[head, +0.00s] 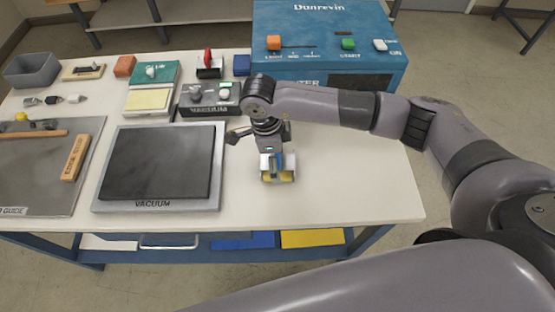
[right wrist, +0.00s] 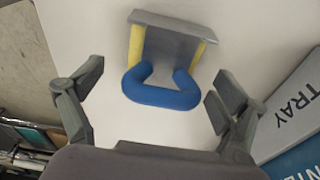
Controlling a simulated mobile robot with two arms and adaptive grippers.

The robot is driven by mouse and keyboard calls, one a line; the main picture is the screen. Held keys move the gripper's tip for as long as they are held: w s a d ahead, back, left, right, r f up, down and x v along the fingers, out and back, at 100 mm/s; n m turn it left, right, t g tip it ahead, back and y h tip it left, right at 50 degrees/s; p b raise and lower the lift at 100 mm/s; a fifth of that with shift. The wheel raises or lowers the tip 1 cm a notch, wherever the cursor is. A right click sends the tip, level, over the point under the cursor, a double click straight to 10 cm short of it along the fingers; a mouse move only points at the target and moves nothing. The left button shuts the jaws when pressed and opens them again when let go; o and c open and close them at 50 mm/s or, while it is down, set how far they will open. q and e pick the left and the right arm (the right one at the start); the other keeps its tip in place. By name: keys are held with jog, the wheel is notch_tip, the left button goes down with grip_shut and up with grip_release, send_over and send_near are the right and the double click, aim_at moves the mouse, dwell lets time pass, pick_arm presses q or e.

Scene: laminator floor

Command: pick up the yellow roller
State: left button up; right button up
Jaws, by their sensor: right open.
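The yellow roller (head: 279,178) stands on the white table, right of the vacuum plate. In the right wrist view the roller (right wrist: 160,96) shows a blue U-shaped handle, a grey cover and yellow strips at both sides. My right gripper (head: 270,152) is directly over it and hides part of it in the head view. In the right wrist view its fingers are spread wide, one on each side of the handle, with white table showing between finger and handle. Contact does not show. My left gripper is not in view.
The vacuum plate (head: 155,204) lies to the left, with a dark vacuum box (head: 209,98) behind. A teal machine (head: 326,64) with a tray stands at the back. The table (head: 355,190) is clear right of the roller up to its edge.

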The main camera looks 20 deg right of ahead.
jog(key=shift+d+f+p, duration=0.2)
jog(key=shift+f+p, duration=0.05)
jog(key=shift+f, duration=0.65)
jog(key=shift+d+f+p, duration=0.15)
jog(key=shift+f+p, duration=0.05)
jog(key=shift+f, duration=0.65)
jog(key=c, duration=1.3)
